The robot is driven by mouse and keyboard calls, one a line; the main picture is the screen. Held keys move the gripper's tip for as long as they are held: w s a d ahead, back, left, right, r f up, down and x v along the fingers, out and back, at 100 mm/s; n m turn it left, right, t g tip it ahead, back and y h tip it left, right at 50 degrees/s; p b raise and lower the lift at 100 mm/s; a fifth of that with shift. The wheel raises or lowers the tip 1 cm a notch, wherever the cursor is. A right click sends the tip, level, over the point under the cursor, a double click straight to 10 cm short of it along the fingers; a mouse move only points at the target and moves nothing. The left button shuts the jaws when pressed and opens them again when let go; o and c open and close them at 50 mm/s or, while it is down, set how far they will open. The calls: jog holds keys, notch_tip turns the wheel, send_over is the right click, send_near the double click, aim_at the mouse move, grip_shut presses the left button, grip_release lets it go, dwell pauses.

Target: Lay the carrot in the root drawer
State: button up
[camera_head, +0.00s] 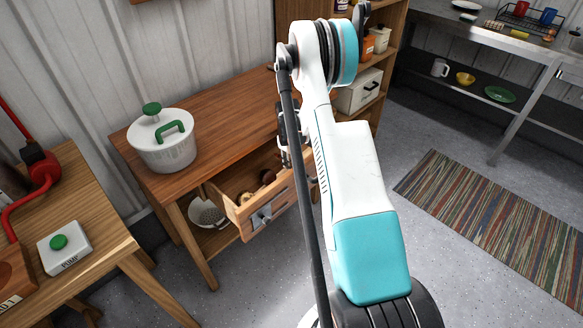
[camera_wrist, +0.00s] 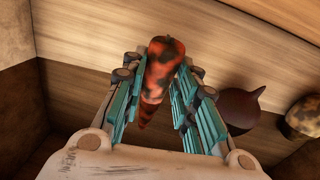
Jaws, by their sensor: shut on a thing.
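The carrot (camera_wrist: 160,72) is orange-red with dark patches. In the wrist view it lies lengthwise between the teal fingers of my gripper (camera_wrist: 160,85), which is shut on it. The root drawer (camera_head: 281,201) is pulled open below the wooden table top in the head view. Wooden boards surround the carrot in the wrist view, and my gripper is at or inside the drawer. Whether the carrot touches the drawer floor I cannot tell. In the head view my arm hides the carrot and most of my gripper.
A dark purple root (camera_wrist: 239,108) and a mottled brown one (camera_wrist: 304,115) lie right of the carrot. A white colander (camera_head: 206,213) is below, left of the drawer. Shelves (camera_head: 385,60) stand behind my arm.

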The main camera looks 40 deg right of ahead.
jog(key=shift+f, duration=1.05)
jog(key=shift+f, duration=0.15)
jog(key=o, duration=1.1)
jog(key=r+p, duration=0.1)
jog(key=r, duration=0.3)
jog(key=r+p, duration=0.1)
jog(key=r, duration=0.3)
jog(key=a+r+p, duration=0.1)
jog(key=r, duration=0.3)
jog(key=shift+s+r+p, duration=0.1)
jog(key=shift+r+p, duration=0.05)
jog(key=shift+p, duration=0.2)
